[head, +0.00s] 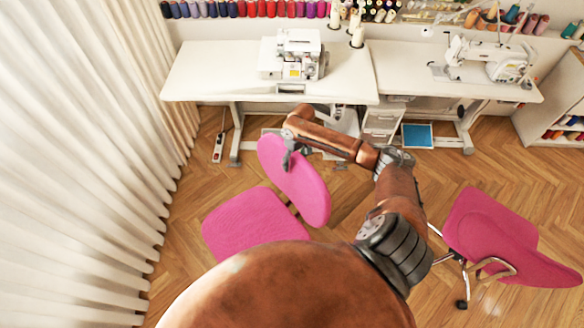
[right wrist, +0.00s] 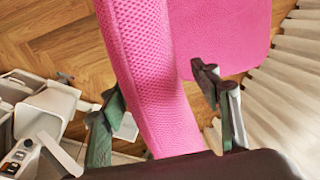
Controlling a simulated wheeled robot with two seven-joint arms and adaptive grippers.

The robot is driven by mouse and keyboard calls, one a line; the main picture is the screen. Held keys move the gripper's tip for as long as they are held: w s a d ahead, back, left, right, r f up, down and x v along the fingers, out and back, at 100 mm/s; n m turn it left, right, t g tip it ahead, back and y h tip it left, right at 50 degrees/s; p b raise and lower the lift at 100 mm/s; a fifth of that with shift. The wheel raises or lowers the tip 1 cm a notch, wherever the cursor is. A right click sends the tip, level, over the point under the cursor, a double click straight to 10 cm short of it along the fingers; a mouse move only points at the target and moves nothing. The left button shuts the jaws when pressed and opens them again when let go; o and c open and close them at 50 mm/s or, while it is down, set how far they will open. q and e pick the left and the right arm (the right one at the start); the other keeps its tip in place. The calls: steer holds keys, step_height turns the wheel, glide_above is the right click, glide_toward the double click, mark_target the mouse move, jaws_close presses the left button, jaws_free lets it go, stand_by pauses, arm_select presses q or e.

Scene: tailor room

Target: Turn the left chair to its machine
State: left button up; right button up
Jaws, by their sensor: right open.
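The left chair has a pink seat (head: 250,218) and a pink backrest (head: 308,185). My right gripper (head: 290,158) is at the upper part of the backrest. In the right wrist view the gripper (right wrist: 160,85) is open, with the backrest edge (right wrist: 148,75) between its fingers. Whether a finger touches it is unclear. My left gripper is not in view.
The right chair (head: 490,235), also pink, stands at the right. A second machine (head: 490,60) is on the right table (head: 405,65). A white curtain (head: 85,160) lines the left side. Wooden floor shows around the left chair.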

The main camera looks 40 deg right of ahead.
steer(key=shift+a+f, duration=0.15)
steer(key=shift+f, duration=0.9)
steer(key=shift+a+f, duration=0.1)
steer(key=shift+f, duration=0.9)
steer(key=shift+c, duration=0.3)
jaws_close()
